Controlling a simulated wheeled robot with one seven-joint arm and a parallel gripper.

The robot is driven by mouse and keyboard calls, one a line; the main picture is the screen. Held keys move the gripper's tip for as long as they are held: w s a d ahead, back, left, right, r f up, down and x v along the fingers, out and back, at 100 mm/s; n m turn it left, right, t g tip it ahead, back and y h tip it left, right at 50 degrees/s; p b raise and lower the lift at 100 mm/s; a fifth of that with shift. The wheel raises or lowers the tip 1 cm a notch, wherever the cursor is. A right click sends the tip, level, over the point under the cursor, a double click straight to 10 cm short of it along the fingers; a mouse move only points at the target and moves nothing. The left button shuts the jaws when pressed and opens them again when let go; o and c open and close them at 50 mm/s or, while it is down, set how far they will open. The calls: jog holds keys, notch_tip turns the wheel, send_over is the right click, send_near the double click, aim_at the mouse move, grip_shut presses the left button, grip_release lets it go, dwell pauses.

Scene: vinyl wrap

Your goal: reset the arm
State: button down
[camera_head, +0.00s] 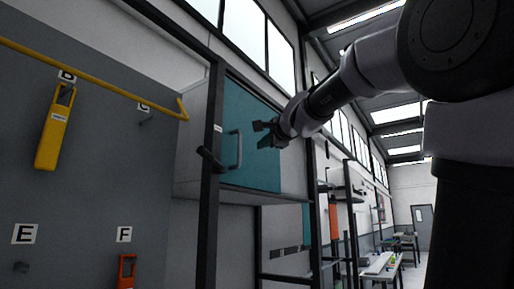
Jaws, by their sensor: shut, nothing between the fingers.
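My arm reaches in from the right side of the head view, bent high, with its forearm pointing left and down. My gripper (263,135) is shut and empty. In the picture it lies in front of the teal cabinet door (255,160), just right of the door's handle (235,149). I cannot tell the distance between them, but the gripper does not appear to hold the handle.
A dark post (209,170) stands left of the door. A yellow rail (95,78) runs above a grey panel (95,190) with a yellow tool (52,130) and an orange tool (127,271). Workbenches (382,265) stand at the far right.

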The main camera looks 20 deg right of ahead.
jog(key=s, duration=0.5)
jog(key=shift+s+d, duration=0.1)
jog(key=shift+d, duration=0.15)
jog(key=s+f+n+g, duration=0.3)
jog(key=f+n, duration=0.1)
jog(key=f, duration=0.8)
jog(key=s+f+n+g, duration=0.4)
jog(key=f, duration=0.8)
jog(key=s+f+n+g, duration=0.3)
jog(key=f+n, duration=0.1)
jog(key=f, duration=0.8)
jog(key=shift+s+a+n+g, duration=0.3)
jog(key=shift+s+g, duration=0.05)
jog(key=shift+g, duration=0.05)
jog(key=shift+w+r, duration=0.1)
